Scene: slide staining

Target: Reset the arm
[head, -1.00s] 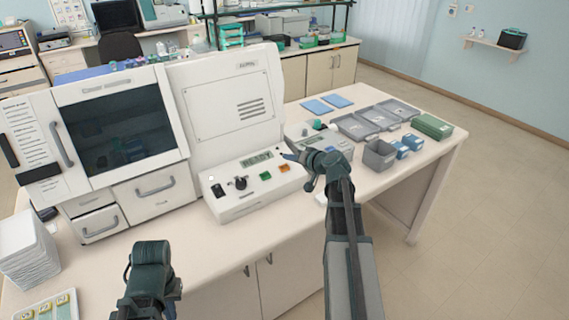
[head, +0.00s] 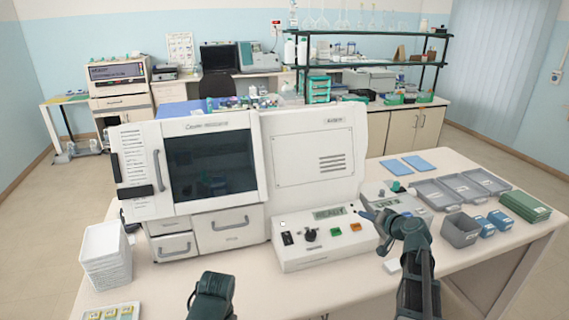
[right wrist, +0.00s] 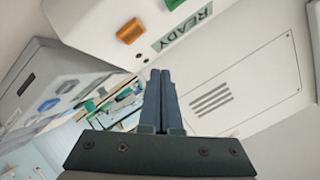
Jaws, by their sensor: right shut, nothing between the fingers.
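My right gripper (head: 366,213) is shut and empty. It is in the air beside the right end of the white staining machine's control panel (head: 290,256), near the orange button (head: 356,227). In the right wrist view its two fingers (right wrist: 160,75) lie together, with the orange button (right wrist: 130,31) and the READY display (right wrist: 184,34) beyond them. My left arm (head: 211,297) shows at the bottom of the head view; its fingers are not in sight. The machine's dark window door (head: 210,165) is closed.
A stack of white trays (head: 106,255) stands at the left, with a slide tray (head: 112,312) in front. Grey trays (head: 437,195), a grey bin (head: 461,232), blue boxes (head: 500,219) and green slabs (head: 525,206) occupy the bench's right side. Two blue mats (head: 407,165) lie behind.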

